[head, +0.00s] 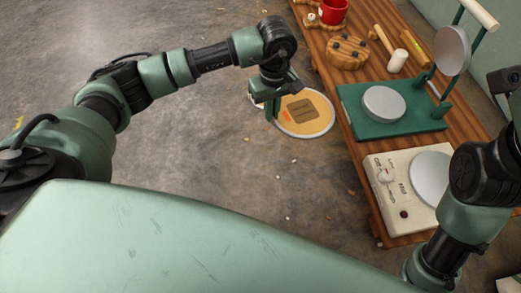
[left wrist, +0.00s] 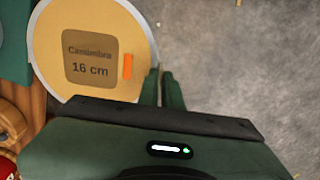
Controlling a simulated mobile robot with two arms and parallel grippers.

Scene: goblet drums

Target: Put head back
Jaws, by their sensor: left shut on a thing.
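A round, cream-yellow drum head (head: 318,107) with a pale rim, a brown label and an orange mark hangs over the floor, just left of the wooden bench. My left gripper (head: 270,100) is shut on its left edge in the head view.
The bench (head: 352,150) holds a cream device (head: 402,206) with a dial and round plate, a green stand (head: 365,124) with round metal plates, a mallet (head: 397,61), a wooden holder (head: 346,53) and a red mug (head: 333,12). The floor left of it is mostly clear.

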